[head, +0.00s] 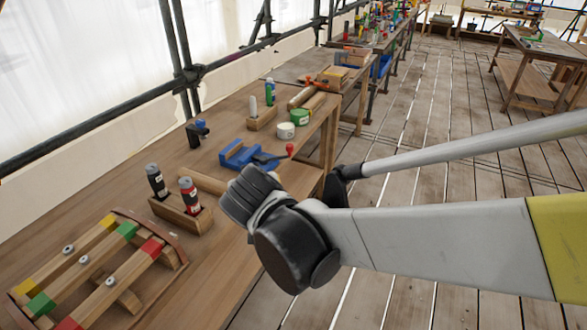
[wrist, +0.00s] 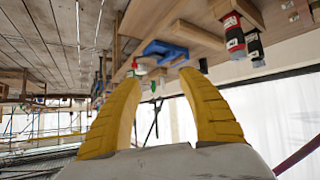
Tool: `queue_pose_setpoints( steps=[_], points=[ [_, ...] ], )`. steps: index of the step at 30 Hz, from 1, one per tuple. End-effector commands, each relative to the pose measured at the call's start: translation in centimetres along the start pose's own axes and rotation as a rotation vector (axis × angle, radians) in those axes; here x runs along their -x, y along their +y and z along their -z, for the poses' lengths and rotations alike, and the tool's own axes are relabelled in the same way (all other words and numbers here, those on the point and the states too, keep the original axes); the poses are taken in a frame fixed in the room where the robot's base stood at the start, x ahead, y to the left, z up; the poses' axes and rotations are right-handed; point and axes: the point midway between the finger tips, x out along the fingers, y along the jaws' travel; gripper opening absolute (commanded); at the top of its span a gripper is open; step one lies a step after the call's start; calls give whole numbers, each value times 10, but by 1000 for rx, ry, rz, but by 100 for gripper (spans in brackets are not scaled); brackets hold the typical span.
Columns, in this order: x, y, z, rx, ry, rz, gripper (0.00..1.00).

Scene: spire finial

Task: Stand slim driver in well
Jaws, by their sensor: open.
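I cannot pick out the slim driver for certain in either view. A wooden block (head: 186,217) on the bench holds a black container (head: 156,181) and a red-and-black container (head: 189,196), both upright. Farther along, another wooden block (head: 260,120) holds a white upright stick (head: 253,106). I cannot tell which opening is the well. My gripper's two yellow fingers (wrist: 163,115) are open and apart in the wrist view, with nothing between them. In the head view my arm's dark end hides part of the bench, and the fingers are not visible.
A blue vise (head: 235,154) sits near the bench's front edge, beside a white tub (head: 286,130) and a green tape roll (head: 299,117).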

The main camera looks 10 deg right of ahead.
Motion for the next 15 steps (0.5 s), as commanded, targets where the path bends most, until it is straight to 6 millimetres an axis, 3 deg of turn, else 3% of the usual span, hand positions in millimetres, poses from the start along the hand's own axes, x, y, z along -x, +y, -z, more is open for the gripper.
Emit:
queue_pose_setpoints(
  steps=[1,3,6,10,15],
  points=[
    [14,33,-11,-9,-47,-18,48],
    [35,68,-29,-13,-112,-22,48],
    [65,104,-60,-19,-194,-9,48],
    [98,130,-96,-30,-264,27,48],
    [121,139,-124,-35,-300,70,48]
  ],
)
